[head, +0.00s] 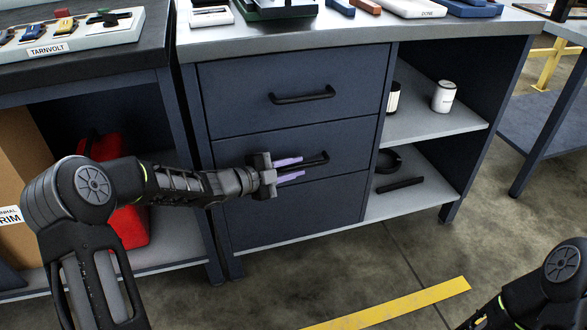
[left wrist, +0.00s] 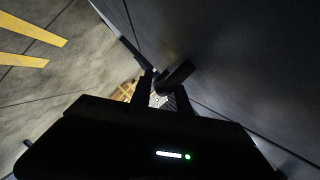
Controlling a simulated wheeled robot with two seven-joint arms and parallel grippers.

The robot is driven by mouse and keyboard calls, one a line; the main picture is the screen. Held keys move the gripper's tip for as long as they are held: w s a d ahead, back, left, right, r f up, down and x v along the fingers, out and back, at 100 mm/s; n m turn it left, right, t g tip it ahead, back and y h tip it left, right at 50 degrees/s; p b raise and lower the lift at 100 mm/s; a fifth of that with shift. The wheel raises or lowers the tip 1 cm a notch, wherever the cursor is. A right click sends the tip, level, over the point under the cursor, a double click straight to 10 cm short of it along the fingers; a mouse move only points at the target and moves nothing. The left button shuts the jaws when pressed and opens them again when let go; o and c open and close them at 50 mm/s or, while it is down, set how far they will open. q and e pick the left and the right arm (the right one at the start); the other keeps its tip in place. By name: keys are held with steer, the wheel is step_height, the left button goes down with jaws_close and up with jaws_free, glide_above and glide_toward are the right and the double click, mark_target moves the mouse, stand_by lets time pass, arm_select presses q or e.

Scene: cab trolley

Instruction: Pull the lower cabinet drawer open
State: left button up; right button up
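The dark blue cabinet has an upper drawer (head: 235,98) and a lower drawer (head: 350,138), both looking flush with its front. The lower drawer's black bar handle (head: 319,159) is partly covered by my left gripper. My left gripper (head: 303,166) is at this handle, its purple-tinted fingers apart, one above and one below the bar. In the left wrist view the two dark fingers (left wrist: 161,90) are also apart, with a dark bar (left wrist: 176,75) near their tips; contact cannot be told. My right gripper is out of view; only part of that arm shows at lower right.
A plain panel (head: 300,212) lies below the lower drawer. Open shelves (head: 440,118) to the right hold cans and dark items. A bench with a red container (head: 130,225) underneath is at left. The floor (head: 350,270) before the cabinet is clear, with a yellow stripe (head: 400,303).

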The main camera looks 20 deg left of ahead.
arm_select(q)
steer(key=shift+c, duration=0.4)
jaws_close()
stand_by(0.9)
